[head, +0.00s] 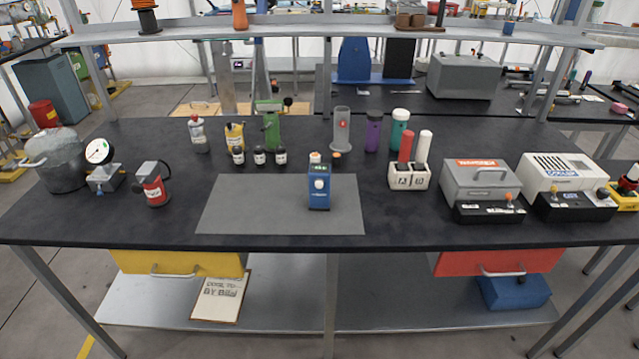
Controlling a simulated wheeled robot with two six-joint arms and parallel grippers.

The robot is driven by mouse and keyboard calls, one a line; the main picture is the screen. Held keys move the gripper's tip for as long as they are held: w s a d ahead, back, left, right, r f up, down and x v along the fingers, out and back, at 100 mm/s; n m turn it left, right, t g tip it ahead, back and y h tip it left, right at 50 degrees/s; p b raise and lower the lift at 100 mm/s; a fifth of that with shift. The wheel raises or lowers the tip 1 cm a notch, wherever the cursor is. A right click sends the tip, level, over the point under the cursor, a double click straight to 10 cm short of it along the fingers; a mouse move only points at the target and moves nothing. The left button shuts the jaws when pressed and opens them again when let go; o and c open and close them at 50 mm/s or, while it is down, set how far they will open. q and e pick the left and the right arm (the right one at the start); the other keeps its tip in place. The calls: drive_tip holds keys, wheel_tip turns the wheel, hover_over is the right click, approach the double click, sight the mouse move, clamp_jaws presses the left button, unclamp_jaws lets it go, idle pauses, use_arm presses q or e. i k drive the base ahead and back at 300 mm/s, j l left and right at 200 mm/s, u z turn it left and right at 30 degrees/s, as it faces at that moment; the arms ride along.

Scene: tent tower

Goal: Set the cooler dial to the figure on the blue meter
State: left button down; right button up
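The cooler (556,166) is a white box with slots and a blue label at the right of the table. A black control box (574,207) with an orange knob on top stands at its front. White marks show on the box face, too small to read. The blue meter (319,198) stands upright on a grey mat near the table's middle, with a round white part on its front. No figure on it can be read. Neither of my grippers is in view.
A grey warmer (481,176) with a similar black box stands left of the cooler. A yellow box with a red-and-black top (627,188) is close at its right. Bottles and jars stand behind the grey mat (250,215), which is mostly clear.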

sight(602, 193)
drive_tip(key=z, duration=1.45)
